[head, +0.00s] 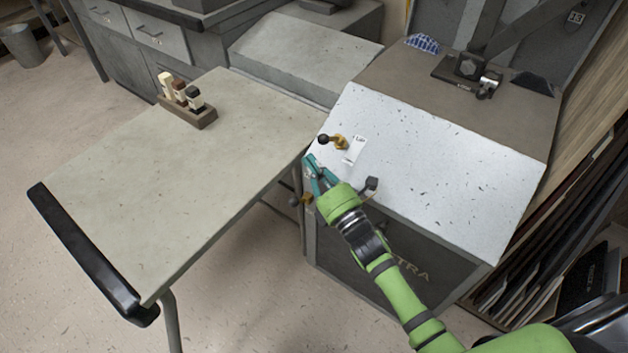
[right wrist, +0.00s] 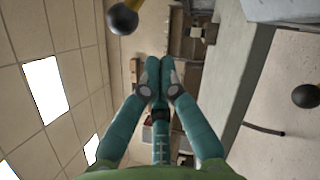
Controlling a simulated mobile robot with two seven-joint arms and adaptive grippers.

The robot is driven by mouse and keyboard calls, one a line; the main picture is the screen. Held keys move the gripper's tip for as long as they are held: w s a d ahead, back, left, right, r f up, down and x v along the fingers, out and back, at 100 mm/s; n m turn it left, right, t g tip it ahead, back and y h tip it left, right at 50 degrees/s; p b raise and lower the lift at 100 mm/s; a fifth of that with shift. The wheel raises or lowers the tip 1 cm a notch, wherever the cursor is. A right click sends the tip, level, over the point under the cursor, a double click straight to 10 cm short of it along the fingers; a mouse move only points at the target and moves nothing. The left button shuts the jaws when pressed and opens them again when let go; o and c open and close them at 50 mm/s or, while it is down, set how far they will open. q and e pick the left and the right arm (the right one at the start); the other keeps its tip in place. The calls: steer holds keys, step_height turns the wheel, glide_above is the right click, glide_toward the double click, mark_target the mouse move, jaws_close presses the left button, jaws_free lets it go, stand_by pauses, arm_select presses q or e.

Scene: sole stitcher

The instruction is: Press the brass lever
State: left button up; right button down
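The brass lever (head: 341,142) with a black ball knob (head: 323,139) sticks out from the sloped pale top of the machine, beside a small white label (head: 355,149). My right gripper (head: 311,163), teal with a green wrist, is just below the knob in the head view, apart from it. In the right wrist view its fingers (right wrist: 160,67) are together at the tips with nothing between them. A black ball with a bit of brass (right wrist: 122,18) shows at the top there. My left gripper is in neither view.
A dark lever (head: 371,184) stands right of my right gripper, on the machine's front edge. Another brass piece (head: 307,199) is on the machine's side below. A grey table (head: 120,200) with a wooden holder (head: 188,112) is at left. Dark boards lean at right.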

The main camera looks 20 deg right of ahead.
steer(key=shift+w+d+r, duration=0.3)
steer(key=shift+d+r, duration=0.2)
steer(key=shift+d, duration=0.15)
arm_select(q)
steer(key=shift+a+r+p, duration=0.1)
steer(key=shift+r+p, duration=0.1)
steer(key=shift+p, duration=0.15)
arm_select(e)
steer(key=shift+r, duration=0.2)
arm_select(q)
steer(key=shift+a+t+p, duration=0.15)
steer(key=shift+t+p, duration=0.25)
arm_select(e)
steer(key=shift+r+m, duration=0.15)
steer(key=shift+m, duration=0.25)
